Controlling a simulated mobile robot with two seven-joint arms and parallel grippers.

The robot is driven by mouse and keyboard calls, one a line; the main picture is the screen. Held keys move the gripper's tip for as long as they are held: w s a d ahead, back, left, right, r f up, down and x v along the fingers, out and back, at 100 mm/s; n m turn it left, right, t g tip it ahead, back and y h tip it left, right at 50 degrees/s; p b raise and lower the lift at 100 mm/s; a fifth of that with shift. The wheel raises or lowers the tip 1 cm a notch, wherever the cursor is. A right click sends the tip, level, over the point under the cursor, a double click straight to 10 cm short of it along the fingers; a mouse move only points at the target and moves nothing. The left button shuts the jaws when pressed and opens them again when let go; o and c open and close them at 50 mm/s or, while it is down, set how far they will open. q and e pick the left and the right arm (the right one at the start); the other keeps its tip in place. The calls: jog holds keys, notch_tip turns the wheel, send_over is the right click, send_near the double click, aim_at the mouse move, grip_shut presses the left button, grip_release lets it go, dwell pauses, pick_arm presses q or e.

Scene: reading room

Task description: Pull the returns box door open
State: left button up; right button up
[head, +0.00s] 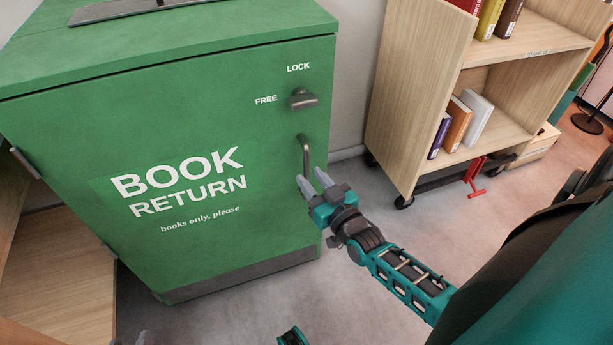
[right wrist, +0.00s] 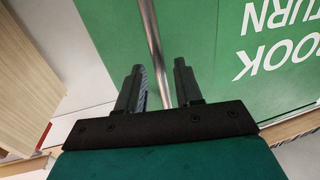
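The green returns box (head: 100,110) stands at the left of the head view, its lettered door (head: 240,240) facing me and looking closed. An upright metal bar handle (head: 306,150) is near the door's right edge. Above it, a dark knob (head: 303,99) lies roughly level, between the words FREE at left and LOCK above. My right gripper (head: 313,181) is at the handle's lower end. In the right wrist view the handle (right wrist: 154,45) runs between its open fingers (right wrist: 158,85), with a gap on each side.
A wooden book cart (head: 415,100) with several books stands to the right of the box, a red pedal (head: 474,175) low on it. A wooden shelf unit (head: 60,265) is at the left. Grey floor (head: 345,300) in front of the door is clear.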

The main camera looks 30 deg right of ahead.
jog(key=shift+w+d, duration=0.1)
jog(key=shift+w, duration=1.35)
jog(key=shift+c, duration=0.2)
grip_shut()
